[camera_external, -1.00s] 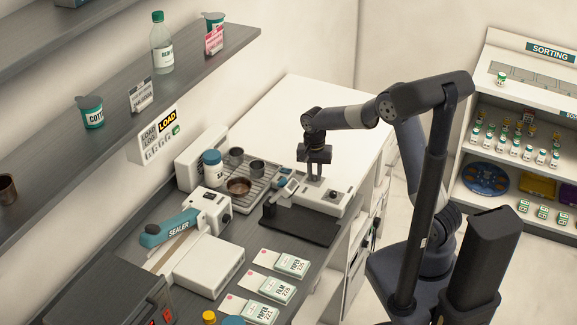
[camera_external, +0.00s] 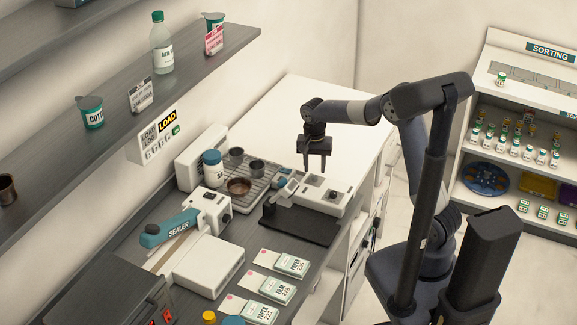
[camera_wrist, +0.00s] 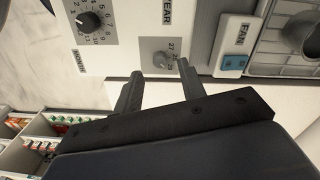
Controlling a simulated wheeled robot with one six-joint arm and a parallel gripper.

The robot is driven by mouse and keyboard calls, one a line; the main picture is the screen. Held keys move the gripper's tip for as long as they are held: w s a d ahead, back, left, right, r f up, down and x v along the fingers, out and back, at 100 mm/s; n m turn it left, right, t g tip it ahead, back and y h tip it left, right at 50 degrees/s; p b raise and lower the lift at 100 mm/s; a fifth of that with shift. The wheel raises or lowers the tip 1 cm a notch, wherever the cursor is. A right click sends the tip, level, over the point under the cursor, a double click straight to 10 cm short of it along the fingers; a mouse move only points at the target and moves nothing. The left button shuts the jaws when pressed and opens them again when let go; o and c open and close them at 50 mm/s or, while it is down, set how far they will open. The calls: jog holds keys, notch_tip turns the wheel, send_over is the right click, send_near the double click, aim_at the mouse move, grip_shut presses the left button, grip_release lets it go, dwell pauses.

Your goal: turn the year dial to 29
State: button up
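The dial itself is too small to read there.
A month dial (camera_wrist: 88,20) sits left of the year dial, and a blue FAN switch (camera_wrist: 234,62) to its right. A dark mat (camera_external: 300,226) lies in front.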

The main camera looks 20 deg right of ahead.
aim_at(315, 176)
notch_tip(315, 176, up, 8)
jog(key=shift+a+f, duration=0.15)
jog(key=shift+f, duration=0.05)
jog(key=shift+m, duration=0.5)
jog(key=f, duration=1.1)
jog(key=shift+d, duration=0.2)
grip_shut()
